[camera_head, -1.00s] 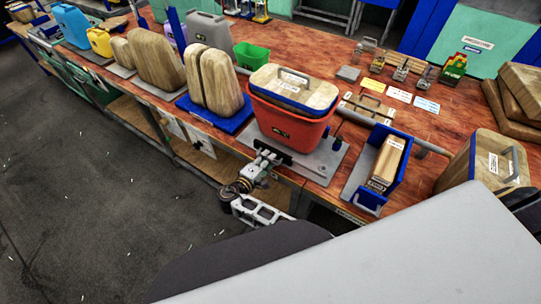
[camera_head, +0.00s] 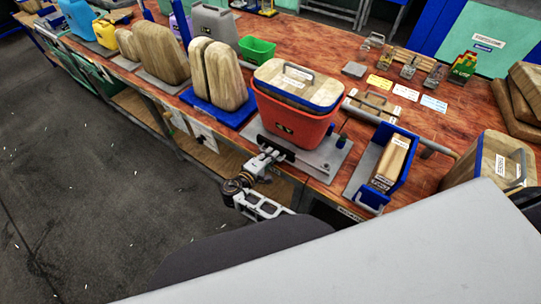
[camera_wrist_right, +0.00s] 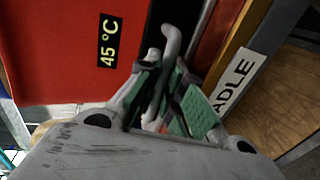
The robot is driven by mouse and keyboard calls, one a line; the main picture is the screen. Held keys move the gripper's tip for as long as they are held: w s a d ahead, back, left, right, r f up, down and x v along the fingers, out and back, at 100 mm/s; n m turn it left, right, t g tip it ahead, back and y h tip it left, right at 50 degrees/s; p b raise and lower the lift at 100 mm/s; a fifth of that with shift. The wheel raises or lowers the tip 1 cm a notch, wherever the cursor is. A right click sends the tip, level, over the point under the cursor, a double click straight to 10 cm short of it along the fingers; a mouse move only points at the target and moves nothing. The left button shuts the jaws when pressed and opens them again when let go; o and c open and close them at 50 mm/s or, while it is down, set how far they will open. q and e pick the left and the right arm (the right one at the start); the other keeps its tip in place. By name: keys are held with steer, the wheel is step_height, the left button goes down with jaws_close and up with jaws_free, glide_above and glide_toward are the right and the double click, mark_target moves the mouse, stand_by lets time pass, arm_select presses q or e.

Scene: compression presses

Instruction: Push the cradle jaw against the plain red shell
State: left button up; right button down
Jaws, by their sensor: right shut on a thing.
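The plain red shell (camera_head: 288,128) stands upright on a grey base plate (camera_head: 322,158) at the bench's front edge, with a wood-and-blue lid part on top. The cradle jaw (camera_head: 276,149) shows as a dark bar low on the shell's front face. I cannot tell whether they touch. My right gripper (camera_head: 266,160) is in front of the jaw. In the right wrist view, its green-padded fingers (camera_wrist_right: 163,96) are shut on a bent grey handle (camera_wrist_right: 172,42), with the red shell (camera_wrist_right: 60,50) close behind. My left gripper is not in view.
A blue tray with a wooden block (camera_head: 392,160) stands right of the base plate. Wooden pieces on a blue base (camera_head: 205,110) stand to the left. A green bin (camera_head: 257,50) is behind. The floor in front (camera_head: 90,170) is clear.

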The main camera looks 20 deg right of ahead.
mark_target(275, 149)
steer(key=x, duration=0.4)
steer(key=r+x, duration=0.1)
steer(key=x, duration=0.1)
steer(key=shift+w+d+b, duration=0.15)
steer(key=shift+d+b, duration=0.1)
steer(key=shift+b, duration=0.15)
steer(key=shift+w+d+r, duration=0.1)
steer(key=shift+w+d, duration=0.05)
steer(key=c, duration=1.5)
jaws_free()
steer(key=shift+d, duration=0.1)
steer(key=shift+c, duration=0.2)
steer(key=shift+s+a, duration=0.25)
steer(key=shift+a, duration=0.15)
steer(key=shift+v, duration=3.55)
steer(key=shift+a+r, duration=0.1)
steer(key=shift+a, duration=0.05)
